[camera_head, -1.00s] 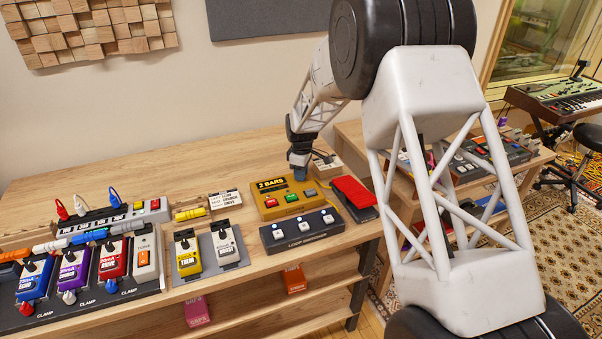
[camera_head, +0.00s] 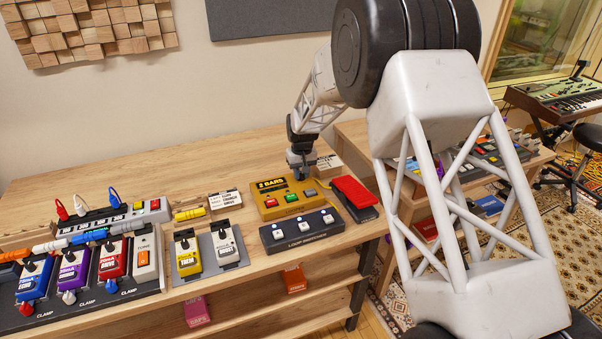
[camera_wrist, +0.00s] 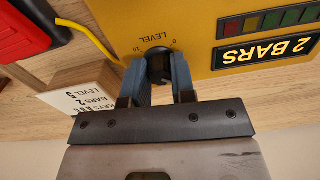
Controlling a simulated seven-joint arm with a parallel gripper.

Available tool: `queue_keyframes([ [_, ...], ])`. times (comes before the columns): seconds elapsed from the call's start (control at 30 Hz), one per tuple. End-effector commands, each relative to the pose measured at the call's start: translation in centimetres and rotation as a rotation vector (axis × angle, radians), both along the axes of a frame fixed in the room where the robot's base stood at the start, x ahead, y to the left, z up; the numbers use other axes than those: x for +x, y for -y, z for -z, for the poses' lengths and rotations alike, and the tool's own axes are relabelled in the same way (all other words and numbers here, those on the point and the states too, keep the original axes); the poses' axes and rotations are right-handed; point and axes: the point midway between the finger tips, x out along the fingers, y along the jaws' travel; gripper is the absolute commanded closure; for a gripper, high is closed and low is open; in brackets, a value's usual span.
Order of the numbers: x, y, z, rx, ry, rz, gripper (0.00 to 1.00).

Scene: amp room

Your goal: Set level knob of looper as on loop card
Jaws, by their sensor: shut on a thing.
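The looper is a mustard-yellow box (camera_head: 288,207) on the bench, its display (camera_head: 271,185) reading "2 BARS". In the wrist view the picture is upside down and the looper (camera_wrist: 200,25) fills the top. My gripper (camera_wrist: 158,75) is shut on the dark level knob (camera_wrist: 158,62), with a blue finger on each side. The LEVEL scale curves around the knob; its pointer is hidden. In the head view my gripper (camera_head: 300,173) is at the looper's back right. The white loop card (camera_wrist: 92,100) stands beside it, reading "BARS 2" and "LEVEL 5".
A red pedal (camera_head: 353,191) stands right of the looper, and a dark loop switch bar (camera_head: 302,231) lies in front. A yellow cable (camera_wrist: 88,38) runs near the knob. Several pedals stand left; the bench behind is mostly clear.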

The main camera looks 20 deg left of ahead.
Motion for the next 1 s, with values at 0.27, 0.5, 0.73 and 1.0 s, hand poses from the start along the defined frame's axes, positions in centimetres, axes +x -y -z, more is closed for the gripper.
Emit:
queue_keyframes([
  [0.27,-0.02,0.03,-0.05,0.000,0.000,0.259,1.00],
  [0.5,-0.07,0.05,0.05,-0.001,-0.001,0.487,1.00],
  [0.73,-0.07,0.03,-0.02,0.000,0.000,0.685,1.00],
  [1.0,-0.08,0.02,-0.01,0.000,0.000,0.834,1.00],
])
